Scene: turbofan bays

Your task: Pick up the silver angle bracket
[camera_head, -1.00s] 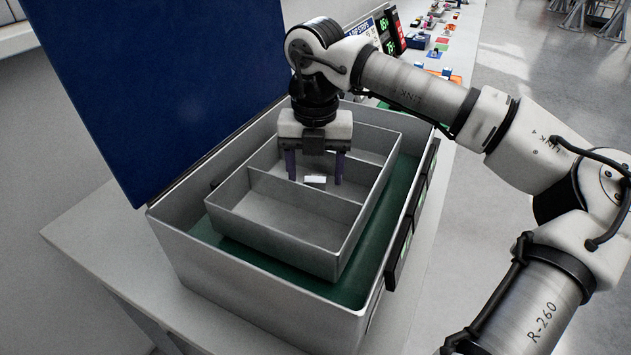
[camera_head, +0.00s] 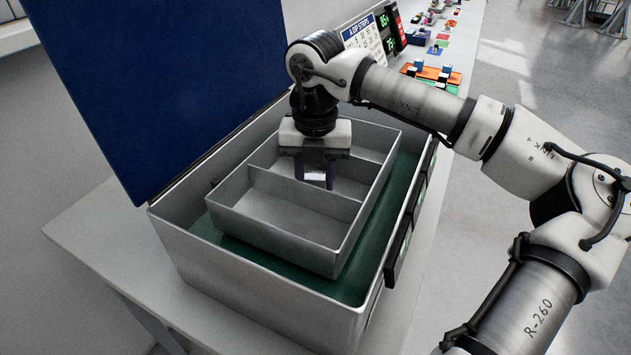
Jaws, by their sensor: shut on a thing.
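The silver angle bracket (camera_head: 314,176) is a small, bright piece between the fingers of my gripper (camera_head: 315,179). The gripper points straight down, and its dark purple fingers are shut on the bracket from left and right. Both are over the rear compartment of the grey metal tray (camera_head: 292,244), just behind its divider (camera_head: 290,187). The bracket's lower part is hard to make out, and I cannot tell whether it touches the tray floor.
The tray sits in a larger grey metal case (camera_head: 250,300) with a green lining and a raised blue lid (camera_head: 150,80). The tray's front compartment looks empty. A display board (camera_head: 367,38) and several small parts stand farther back along the bench.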

